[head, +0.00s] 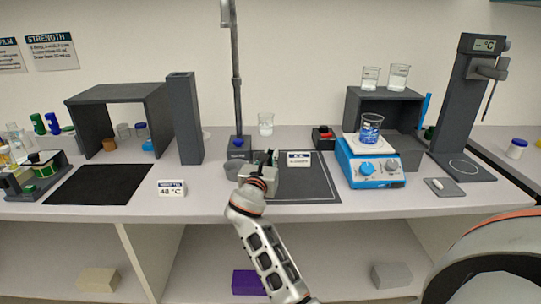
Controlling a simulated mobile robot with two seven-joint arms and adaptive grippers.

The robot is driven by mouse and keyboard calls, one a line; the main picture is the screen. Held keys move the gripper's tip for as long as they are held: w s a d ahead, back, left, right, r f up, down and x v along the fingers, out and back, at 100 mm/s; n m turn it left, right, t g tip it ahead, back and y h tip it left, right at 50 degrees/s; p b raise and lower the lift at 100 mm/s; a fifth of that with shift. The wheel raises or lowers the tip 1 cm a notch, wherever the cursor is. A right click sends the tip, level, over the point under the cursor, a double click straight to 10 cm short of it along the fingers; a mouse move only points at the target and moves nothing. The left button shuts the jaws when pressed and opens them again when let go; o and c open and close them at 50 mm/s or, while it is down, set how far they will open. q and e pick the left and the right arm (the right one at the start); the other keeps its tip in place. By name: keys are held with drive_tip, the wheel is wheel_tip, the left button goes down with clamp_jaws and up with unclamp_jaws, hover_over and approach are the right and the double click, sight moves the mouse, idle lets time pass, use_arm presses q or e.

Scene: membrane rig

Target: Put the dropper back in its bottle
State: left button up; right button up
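My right gripper (265,159) is over the middle of the bench, at the left edge of a dark mat and just in front of the stand's foot. Its dark fingers point away from me and are small in the picture. I cannot tell whether they are open or shut, or whether anything is between them. A pale block-like thing (247,181) shows beside and partly behind the gripper. I cannot make out the dropper or its bottle for certain; the gripper and wrist cover part of this spot. My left gripper is not in view.
A tall rod stand (236,80) rises behind the gripper, with a dark column (185,118) to its left. A blue hotplate (368,166) holding a beaker of blue liquid (371,130) stands right. The black mat (100,184) at left is clear.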

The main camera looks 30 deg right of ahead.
drive_tip(key=o, duration=0.7)
drive_tip(key=shift+c, duration=0.2)
drive_tip(key=v, duration=1.2)
drive_tip(key=shift+s, duration=0.1)
